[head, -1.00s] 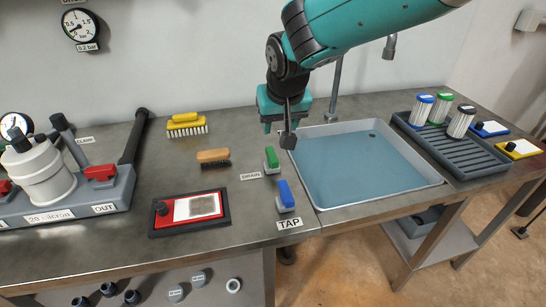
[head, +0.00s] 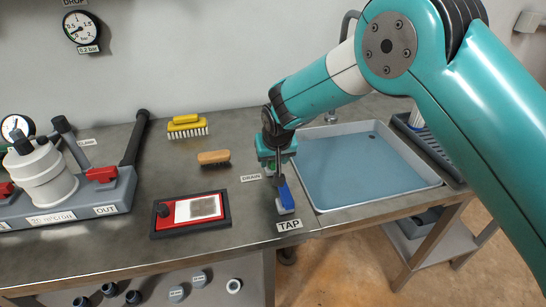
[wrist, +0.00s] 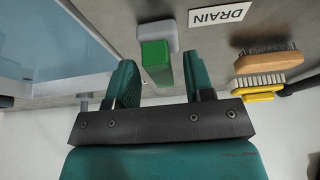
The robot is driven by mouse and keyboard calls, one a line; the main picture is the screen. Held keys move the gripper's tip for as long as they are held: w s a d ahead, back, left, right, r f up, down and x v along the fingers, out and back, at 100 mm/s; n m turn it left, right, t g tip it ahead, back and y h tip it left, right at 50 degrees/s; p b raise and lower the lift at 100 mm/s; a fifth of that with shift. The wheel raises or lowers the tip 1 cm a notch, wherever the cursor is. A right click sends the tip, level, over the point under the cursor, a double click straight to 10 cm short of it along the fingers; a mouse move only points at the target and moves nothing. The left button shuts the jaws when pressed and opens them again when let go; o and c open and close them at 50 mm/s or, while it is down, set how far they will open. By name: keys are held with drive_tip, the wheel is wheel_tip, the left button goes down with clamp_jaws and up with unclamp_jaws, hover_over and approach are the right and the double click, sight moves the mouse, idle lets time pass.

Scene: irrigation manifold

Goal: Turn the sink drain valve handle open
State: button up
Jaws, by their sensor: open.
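The green drain handle (wrist: 157,60) shows in the wrist view, on a pale base beside the DRAIN label (wrist: 219,15). My gripper (wrist: 160,78) is open, with one finger on each side of the handle and visible gaps between. In the head view my gripper (head: 273,168) points down over the drain handle's place and hides most or all of it. The DRAIN label (head: 251,177) lies just left of it. The sink (head: 360,168) to the right holds bluish water.
The blue tap handle (head: 286,196) stands close in front of my gripper, by the TAP label (head: 289,225). A brown brush (head: 213,157) and a yellow brush (head: 187,126) lie to the left. My arm covers much of the right side.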

clamp_jaws()
drive_tip(key=shift+d, duration=0.1)
drive_tip(key=n, duration=0.2)
drive_tip(key=n+y, duration=0.1)
drive_tip(key=shift+w+d+n, duration=0.15)
drive_tip(key=shift+d+n, duration=0.05)
drive_tip(key=shift+n, duration=0.2)
drive_tip(key=n, duration=0.1)
drive_tip(key=n+g+y, duration=0.1)
drive_tip(key=n, duration=0.1)
drive_tip(key=n+g+b, duration=0.1)
drive_tip(key=n, duration=0.1)
drive_tip(key=shift+w+d+y, duration=0.2)
drive_tip(key=shift+w+y, duration=0.05)
drive_tip(key=shift+y, duration=0.15)
drive_tip(key=n, duration=0.1)
drive_tip(key=n+g, duration=0.1)
drive_tip(key=n, duration=0.3)
drive_tip(key=shift+w+d+g+y, duration=0.1)
drive_tip(key=shift+w+g+y, duration=0.2)
drive_tip(key=shift+g, duration=0.1)
drive_tip(key=shift+w+n+g, duration=0.2)
drive_tip(key=shift+n+g, duration=0.6)
drive_tip(key=shift+n, duration=1.3)
